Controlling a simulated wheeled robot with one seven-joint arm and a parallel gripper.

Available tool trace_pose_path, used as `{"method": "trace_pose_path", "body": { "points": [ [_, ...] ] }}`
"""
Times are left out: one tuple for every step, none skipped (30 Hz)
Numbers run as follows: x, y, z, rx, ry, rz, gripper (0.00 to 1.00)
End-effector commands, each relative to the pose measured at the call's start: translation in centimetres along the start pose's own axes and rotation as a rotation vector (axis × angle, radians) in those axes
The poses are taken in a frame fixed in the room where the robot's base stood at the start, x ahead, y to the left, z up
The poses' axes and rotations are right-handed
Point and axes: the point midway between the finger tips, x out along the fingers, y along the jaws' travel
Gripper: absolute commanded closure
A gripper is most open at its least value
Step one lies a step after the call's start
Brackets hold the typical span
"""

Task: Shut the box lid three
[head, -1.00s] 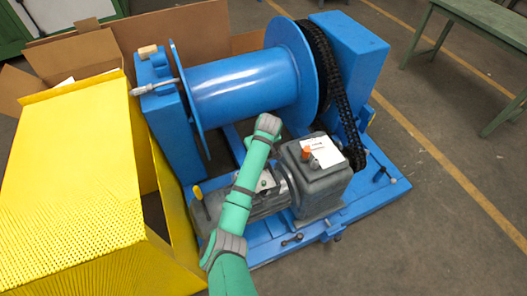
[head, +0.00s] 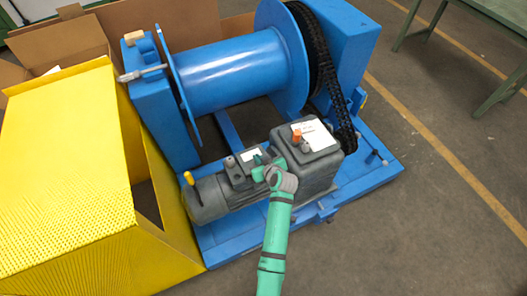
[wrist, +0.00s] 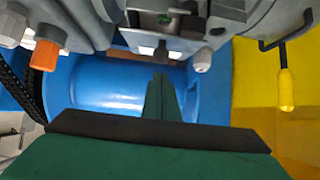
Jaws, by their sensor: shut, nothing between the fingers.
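A brown cardboard box (head: 184,24) stands behind the blue machine with its flaps up and open. A large front flap (head: 62,45) leans upright, and another (head: 10,76) spreads out at the left. A small grey box (head: 249,158) with a pale top sits on the grey motor (head: 212,196). No mark shows which lid is number three. My gripper (head: 262,170) is at the motor's small box, beside the gearbox; I cannot tell if they touch. In the wrist view, its green fingers (wrist: 161,97) are together and empty, below the motor parts.
The blue drum (head: 240,75) and black chain (head: 330,75) stand behind the motor. The gearbox (head: 310,155) carries an orange plug (head: 297,135). A yellow sheet-metal cover (head: 65,180) fills the left. A yellow-tipped lever (head: 189,179) is at the motor's left end.

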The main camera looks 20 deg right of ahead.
Motion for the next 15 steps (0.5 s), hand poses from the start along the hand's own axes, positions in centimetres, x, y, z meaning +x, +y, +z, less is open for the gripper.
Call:
{"method": "trace_pose_path", "body": {
  "points": [
    [0.1, -0.2, 0.8, -0.002, -0.004, -0.002, 1.0],
    [0.1, -0.4, 1.2, -0.003, -0.004, -0.005, 1.0],
    [0.2, -0.6, 1.6, -0.004, -0.004, -0.008, 1.0],
    [0.2, -0.7, 2.0, -0.005, -0.005, -0.009, 1.0],
    [0.3, -0.8, 2.3, -0.006, -0.005, -0.01, 1.0],
    [0.4, -0.8, 2.7, -0.007, -0.004, -0.01, 1.0],
    [0.4, -0.9, 3.0, -0.007, -0.004, -0.011, 1.0],
    [0.5, -0.9, 3.2, -0.007, -0.004, -0.012, 1.0],
    [0.6, -1.0, 3.6, -0.008, -0.004, -0.013, 1.0],
    [0.6, -1.0, 3.8, -0.008, -0.004, -0.013, 1.0],
    [0.7, -1.0, 4.0, -0.009, -0.004, -0.013, 1.0],
    [0.7, -1.0, 4.2, -0.009, -0.004, -0.013, 1.0],
    [0.8, -1.0, 4.4, -0.009, -0.005, -0.013, 1.0],
    [0.8, -1.0, 4.6, -0.008, -0.005, -0.013, 1.0],
    [0.9, -1.0, 4.8, -0.008, -0.006, -0.013, 1.0]
  ]
}}
